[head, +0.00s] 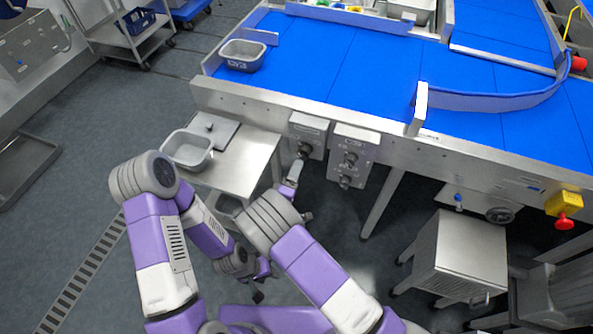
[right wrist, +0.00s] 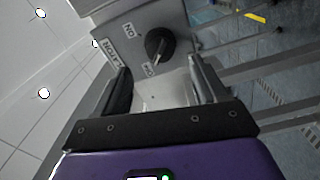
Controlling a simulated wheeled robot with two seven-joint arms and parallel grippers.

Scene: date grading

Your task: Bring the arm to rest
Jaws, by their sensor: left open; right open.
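My right gripper (head: 301,163) is raised in front of a grey control box (head: 308,127) on the conveyor's front side. In the right wrist view its two fingers (right wrist: 163,90) stand apart with nothing between them. A black rotary knob (right wrist: 159,45) with ON and other small lettering around it lies beyond the fingertips; I cannot tell the exact gap. My left gripper (head: 259,287) hangs low near the middle of the head view, over the floor, open. It holds nothing that I can see, and its fingers are small and dark there.
A blue conveyor (head: 330,65) carries a grey tub (head: 243,55) at its left end. Another grey tub (head: 187,149) stands on a steel side table (head: 244,160). A second control box (head: 352,155) is beside the first. A steel cabinet (head: 470,255) stands at right.

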